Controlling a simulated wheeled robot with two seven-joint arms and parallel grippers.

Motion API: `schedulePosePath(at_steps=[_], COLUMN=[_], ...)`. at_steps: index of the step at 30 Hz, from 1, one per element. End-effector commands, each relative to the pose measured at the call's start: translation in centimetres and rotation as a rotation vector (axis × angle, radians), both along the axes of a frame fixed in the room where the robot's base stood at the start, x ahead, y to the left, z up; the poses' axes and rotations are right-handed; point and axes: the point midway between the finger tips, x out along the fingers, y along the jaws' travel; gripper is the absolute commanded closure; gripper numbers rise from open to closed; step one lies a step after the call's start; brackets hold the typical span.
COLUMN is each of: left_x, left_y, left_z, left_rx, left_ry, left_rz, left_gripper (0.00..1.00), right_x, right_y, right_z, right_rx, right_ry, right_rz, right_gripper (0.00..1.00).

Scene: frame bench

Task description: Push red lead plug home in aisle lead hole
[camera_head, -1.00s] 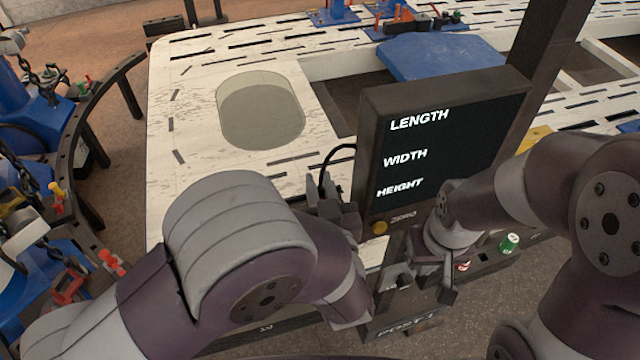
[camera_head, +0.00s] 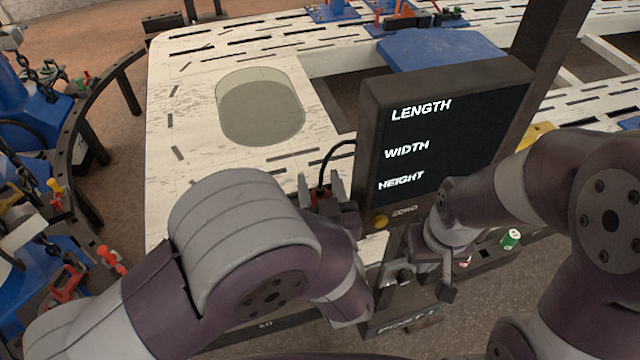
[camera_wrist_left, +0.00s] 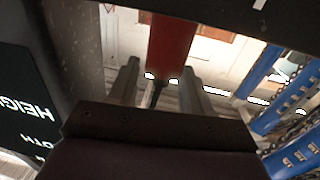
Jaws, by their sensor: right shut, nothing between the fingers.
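My left gripper (camera_head: 321,188) is at the left edge of the black display box, with its two fingers spread. Between them shows a bit of the red lead plug (camera_head: 322,196), with a black cable curving up from there toward the box. In the left wrist view the red plug (camera_wrist_left: 172,42) stands just past the open fingers (camera_wrist_left: 158,82), and a dark cable shows between them. The aisle lead hole cannot be made out, so how deep the plug sits is hidden. My right gripper (camera_head: 425,283) is shut and empty, below the box near the post.
The display box (camera_head: 450,140) reads LENGTH, WIDTH and HEIGHT, with a yellow button (camera_head: 380,222) below. A green-capped item (camera_head: 510,239) lies to the right. The white slotted bench (camera_head: 200,150) with an oval window extends behind. Blue fixtures crowd the left.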

Motion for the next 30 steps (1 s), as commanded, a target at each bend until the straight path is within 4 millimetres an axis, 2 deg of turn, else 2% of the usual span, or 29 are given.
schedulePosePath(at_steps=[4, 7, 15, 19, 24, 30], left_x=[-0.6, -2.1, -8.5, -11.1, -12.5, -12.5], left_y=[-0.2, -0.5, -1.7, -2.2, -2.3, -2.3], left_z=[-0.1, -0.2, -0.2, -0.1, 0.0, 0.0], left_rx=[0.000, -0.001, -0.001, -0.002, 0.000, 0.000], left_ry=[0.000, 0.000, 0.000, 0.000, -0.001, 0.000], left_rz=[-0.003, -0.005, -0.008, -0.006, -0.001, 0.000], left_gripper=[0.51, 0.51, 0.51, 0.51, 0.51, 0.51], right_x=[0.0, 0.0, 0.0, 0.0, 0.0, 0.0], right_y=[0.0, 0.0, 0.0, 0.0, 0.0, 0.0], right_z=[-0.2, -0.7, -2.0, -2.3, -2.5, -2.4], right_rx=[0.000, 0.000, 0.000, 0.000, 0.000, 0.000], right_ry=[0.000, 0.000, 0.000, 0.000, 0.000, 0.000], right_rz=[0.000, 0.000, 0.000, 0.000, 0.000, 0.000], right_gripper=[1.00, 1.00, 1.00, 1.00, 1.00, 1.00])
